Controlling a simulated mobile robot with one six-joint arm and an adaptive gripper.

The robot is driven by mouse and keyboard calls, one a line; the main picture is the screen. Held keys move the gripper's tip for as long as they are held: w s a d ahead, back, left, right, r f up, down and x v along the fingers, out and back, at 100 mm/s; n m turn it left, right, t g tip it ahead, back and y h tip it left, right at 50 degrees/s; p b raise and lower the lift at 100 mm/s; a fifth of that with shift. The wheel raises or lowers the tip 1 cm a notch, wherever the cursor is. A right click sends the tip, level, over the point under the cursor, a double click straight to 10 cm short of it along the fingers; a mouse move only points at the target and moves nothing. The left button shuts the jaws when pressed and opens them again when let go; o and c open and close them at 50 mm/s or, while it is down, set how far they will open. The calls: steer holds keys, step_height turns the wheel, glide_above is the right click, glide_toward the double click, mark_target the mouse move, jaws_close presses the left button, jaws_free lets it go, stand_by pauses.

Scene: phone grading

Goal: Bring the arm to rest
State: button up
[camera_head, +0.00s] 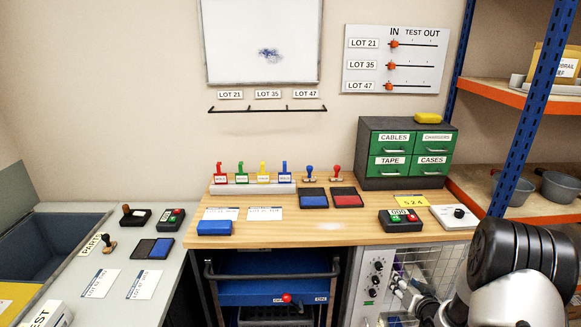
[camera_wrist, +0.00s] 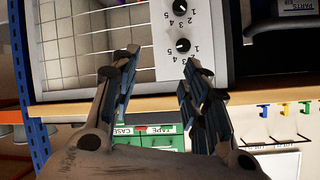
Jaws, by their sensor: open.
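My arm (camera_head: 505,280) stands at the lower right of the head view, in front of the wire-mesh cabinet under the bench. My gripper (camera_head: 412,292) points left towards the cabinet's knob panel. In the wrist view my gripper (camera_wrist: 158,72) has its two fingers spread apart with nothing between them. The knob panel (camera_wrist: 175,35) and the wire mesh (camera_wrist: 90,40) show beyond the fingers, upside down. I cannot tell how far the fingertips are from the cabinet.
The wooden bench (camera_head: 340,233) carries stamps, ink pads and a green drawer unit (camera_head: 407,152). A blue cart (camera_head: 270,280) stands under it. A blue-posted shelf (camera_head: 525,110) rises close behind my arm at the right. A grey bin (camera_head: 45,245) is at the left.

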steer(key=s+a+r+n+g+h, duration=0.1)
steer(key=s+a+r, duration=0.25)
steer(key=r, duration=0.35)
steer(key=s+a+r+g, duration=0.1)
steer(key=s+a+r, duration=0.1)
steer(key=s+r, duration=0.35)
steer(key=s+a+r+n+g+h, duration=0.1)
steer(key=s+a+r+g, duration=0.15)
steer(key=r, duration=0.55)
steer(key=s+a+r+g, duration=0.1)
steer(key=s+a, duration=0.3)
steer(key=s, duration=0.5)
steer(key=s+a+r+n+g+y, duration=0.1)
steer(key=s+a, duration=0.3)
steer(key=s, duration=0.5)
steer(key=s+a+r+n+g+y, duration=0.1)
steer(key=s+a, duration=0.3)
steer(key=s, duration=0.4)
steer(key=shift+v, duration=0.95)
steer(key=shift+d, duration=0.1)
steer(key=shift+c, duration=0.2)
